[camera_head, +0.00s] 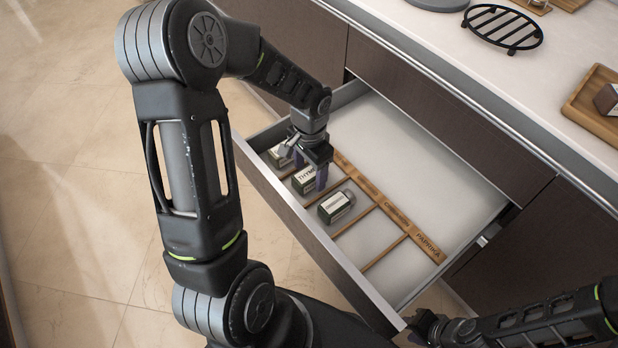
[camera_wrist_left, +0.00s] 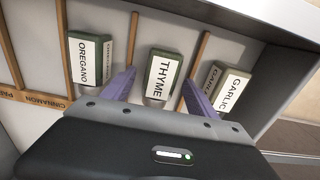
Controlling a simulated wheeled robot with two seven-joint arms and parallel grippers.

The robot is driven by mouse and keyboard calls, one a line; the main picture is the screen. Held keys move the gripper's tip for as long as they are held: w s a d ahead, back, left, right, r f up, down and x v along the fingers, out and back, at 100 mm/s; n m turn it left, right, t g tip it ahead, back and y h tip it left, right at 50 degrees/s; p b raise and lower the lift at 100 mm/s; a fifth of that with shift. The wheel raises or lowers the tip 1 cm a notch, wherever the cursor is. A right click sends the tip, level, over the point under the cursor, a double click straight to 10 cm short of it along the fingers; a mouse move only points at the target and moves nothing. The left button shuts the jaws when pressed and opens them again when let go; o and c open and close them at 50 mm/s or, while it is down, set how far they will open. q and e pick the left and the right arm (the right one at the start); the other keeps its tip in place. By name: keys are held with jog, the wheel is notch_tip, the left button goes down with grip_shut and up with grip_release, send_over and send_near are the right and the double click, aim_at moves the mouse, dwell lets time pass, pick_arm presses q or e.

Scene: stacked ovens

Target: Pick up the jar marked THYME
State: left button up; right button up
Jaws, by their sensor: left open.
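The THYME jar (camera_head: 304,181) is a dark green box-like jar with a white label, lying in a compartment of the open drawer (camera_head: 287,210). The wrist view shows its label (camera_wrist_left: 164,74) plainly. My left gripper (camera_head: 309,168) is open just above the jar. In the wrist view its purple fingers (camera_wrist_left: 158,92) stand on either side of the jar's near end, with gaps visible, so it is not gripped. My right gripper (camera_head: 424,326) is at the bottom right, partly visible; its jaws are unclear.
The OREGANO jar (camera_head: 337,206) and GARLIC jar (camera_wrist_left: 228,92) lie in the neighbouring compartments, close to the fingers. Thin wooden dividers and a labelled wooden strip (camera_head: 428,245) separate the slots. The drawer's far part is empty. A black trivet (camera_head: 503,28) and wooden tray (camera_head: 590,118) are on the counter.

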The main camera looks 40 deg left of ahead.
pick_arm(q)
jog(key=shift+f, duration=0.35)
dwell(0.3)
grip_shut()
dwell(0.6)
